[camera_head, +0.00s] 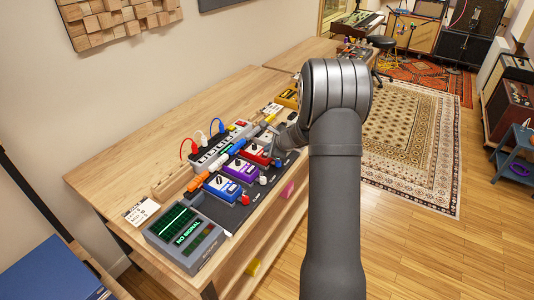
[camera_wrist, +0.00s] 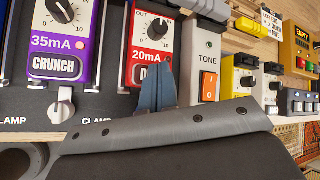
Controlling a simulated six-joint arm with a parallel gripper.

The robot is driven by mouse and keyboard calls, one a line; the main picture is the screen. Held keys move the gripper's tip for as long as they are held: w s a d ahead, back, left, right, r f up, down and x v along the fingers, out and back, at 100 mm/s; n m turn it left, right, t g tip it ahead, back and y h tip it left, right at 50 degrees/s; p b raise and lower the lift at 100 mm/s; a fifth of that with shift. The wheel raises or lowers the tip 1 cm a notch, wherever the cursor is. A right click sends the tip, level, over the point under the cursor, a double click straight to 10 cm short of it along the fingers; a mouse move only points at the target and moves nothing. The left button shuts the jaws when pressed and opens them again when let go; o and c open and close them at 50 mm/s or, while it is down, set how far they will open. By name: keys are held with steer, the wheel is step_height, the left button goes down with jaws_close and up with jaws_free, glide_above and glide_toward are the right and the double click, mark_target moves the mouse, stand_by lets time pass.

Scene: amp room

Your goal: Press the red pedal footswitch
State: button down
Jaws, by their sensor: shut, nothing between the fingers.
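The red pedal (camera_wrist: 150,42) has a white dial face with one knob, a "20mA" mark and a dark label plate starting with "D". It also shows in the head view (camera_head: 254,154), in the row on the dark pedalboard. My gripper (camera_wrist: 161,68) is shut and empty. Its blue-grey fingertips overlap the right part of the red pedal's label plate in the wrist view, hiding the rest of the label. I cannot tell whether they touch it. The red pedal's footswitch is not clearly distinguishable. In the head view my arm's end is just right of the red pedal.
The purple "CRUNCH" pedal (camera_wrist: 62,30) stands left of the red one, with a white clamp knob (camera_wrist: 62,106) below it. A grey unit with an orange switch (camera_wrist: 208,86) and a yellow pedal (camera_wrist: 237,80) stand to the right. A "NO SIGNAL" meter (camera_head: 186,234) sits at the table's near end.

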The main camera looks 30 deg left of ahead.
steer(key=shift+f, duration=0.3)
stand_by(0.5)
steer(key=shift+r, duration=0.9)
steer(key=shift+r, duration=2.5)
step_height(320, 180, up, 4)
steer(key=shift+f, duration=0.1)
